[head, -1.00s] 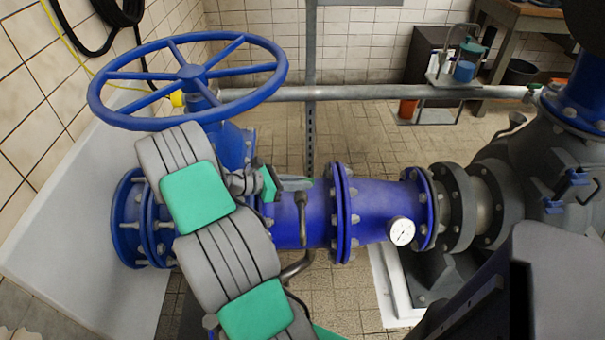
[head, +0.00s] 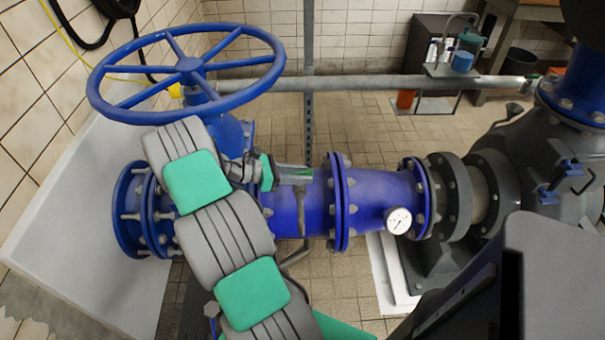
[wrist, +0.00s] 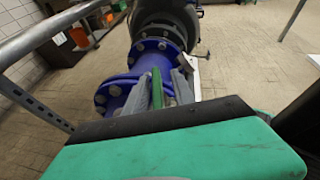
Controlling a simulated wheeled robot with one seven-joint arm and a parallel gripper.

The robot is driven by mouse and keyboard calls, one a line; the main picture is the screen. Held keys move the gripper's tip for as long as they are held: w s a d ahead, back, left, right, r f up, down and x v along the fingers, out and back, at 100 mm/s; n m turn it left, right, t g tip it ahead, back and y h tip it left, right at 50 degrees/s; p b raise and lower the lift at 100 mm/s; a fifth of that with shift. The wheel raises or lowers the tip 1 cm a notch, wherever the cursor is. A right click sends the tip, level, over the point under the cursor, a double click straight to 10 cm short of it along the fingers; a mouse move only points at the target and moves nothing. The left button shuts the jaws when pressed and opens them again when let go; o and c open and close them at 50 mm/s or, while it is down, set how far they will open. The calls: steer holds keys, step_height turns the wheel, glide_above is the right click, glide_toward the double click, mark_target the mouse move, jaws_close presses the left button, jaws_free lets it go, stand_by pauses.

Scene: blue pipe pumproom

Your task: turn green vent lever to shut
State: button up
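The green vent lever (head: 302,173) lies along the top of the blue pipe, left of the flange joint. In the wrist view the lever (wrist: 157,88) is a narrow green bar between my two grey fingers. My gripper (head: 293,175) reaches in from the left, its fingers pointing right along the pipe. The wrist view shows my gripper (wrist: 162,88) with a finger close on each side of the lever, and green fills the narrow gap, so it looks shut on it. The lever's pivot is largely hidden by the fingers.
A large blue handwheel (head: 188,70) stands above and left of my arm. A pressure gauge (head: 398,220) sits on the blue pipe (head: 375,195) to the right. A grey horizontal rail (head: 390,87) and an upright post (head: 308,110) stand behind. Tiled floor is free beyond.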

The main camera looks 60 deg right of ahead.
steer(key=shift+w+r, duration=0.1)
steer(key=shift+w, duration=0.05)
steer(key=shift+r, duration=0.35)
steer(key=r, duration=0.1)
steer(key=r+p, duration=0.1)
steer(key=r, duration=0.1)
steer(key=shift+s+a+r, duration=0.2)
steer(key=shift+a+r, duration=0.05)
steer(key=shift+a, duration=0.05)
steer(key=s+a+r+p, duration=0.3)
steer(key=s+a+r, duration=0.3)
steer(key=a, duration=0.6)
step_height(320, 180, up, 3)
steer(key=shift+f, duration=0.1)
steer(key=shift+w+a, duration=0.1)
steer(key=shift+c, duration=0.4)
